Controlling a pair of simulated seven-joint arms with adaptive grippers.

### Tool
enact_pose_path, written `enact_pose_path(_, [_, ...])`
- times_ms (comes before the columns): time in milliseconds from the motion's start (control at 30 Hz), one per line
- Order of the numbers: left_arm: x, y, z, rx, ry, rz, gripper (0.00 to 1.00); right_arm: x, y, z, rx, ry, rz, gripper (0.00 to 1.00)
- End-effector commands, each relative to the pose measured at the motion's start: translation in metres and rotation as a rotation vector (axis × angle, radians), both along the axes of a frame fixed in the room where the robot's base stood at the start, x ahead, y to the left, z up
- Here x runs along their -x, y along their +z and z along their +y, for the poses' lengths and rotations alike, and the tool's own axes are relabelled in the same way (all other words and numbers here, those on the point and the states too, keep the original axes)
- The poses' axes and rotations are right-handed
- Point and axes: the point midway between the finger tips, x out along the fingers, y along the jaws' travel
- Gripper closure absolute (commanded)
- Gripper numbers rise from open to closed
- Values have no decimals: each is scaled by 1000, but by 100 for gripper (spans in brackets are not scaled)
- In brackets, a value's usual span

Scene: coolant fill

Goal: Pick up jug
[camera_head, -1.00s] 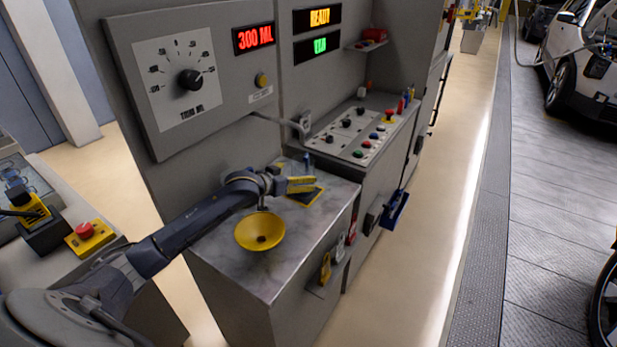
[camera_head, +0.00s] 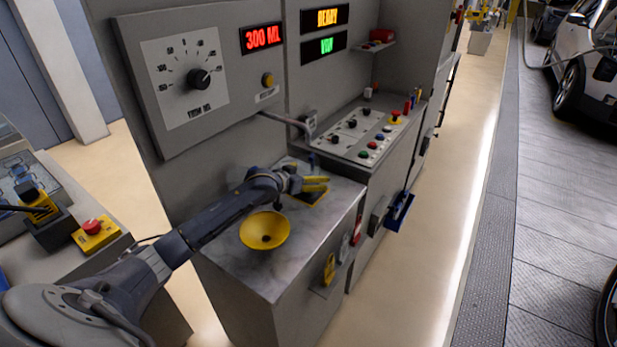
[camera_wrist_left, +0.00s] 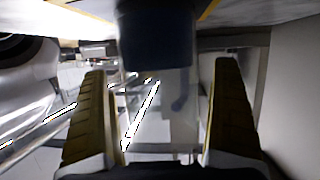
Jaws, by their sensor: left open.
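In the head view the jug is not clearly visible; only a small blue bit (camera_head: 312,160) shows behind the gripper. My right gripper is not in view.
A yellow funnel-like bowl (camera_head: 264,231) sits on the counter (camera_head: 240,272) close beside my left forearm. A button panel (camera_head: 357,135) stands behind to the right. The dial panel (camera_head: 190,78) rises behind the arm. A yellow box with a red button (camera_head: 95,233) is at left.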

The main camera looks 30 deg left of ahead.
Motion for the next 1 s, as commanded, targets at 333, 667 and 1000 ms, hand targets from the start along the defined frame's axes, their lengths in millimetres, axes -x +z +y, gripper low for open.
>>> enact_pose_path(333, [0, 0, 0, 0, 0, 0, 35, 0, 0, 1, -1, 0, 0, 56])
enact_pose_path(667, [0, 0, 0, 0, 0, 0, 73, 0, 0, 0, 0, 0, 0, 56])
enact_pose_path(1000, [0, 4, 0, 1, 0, -3, 79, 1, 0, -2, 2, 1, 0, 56])
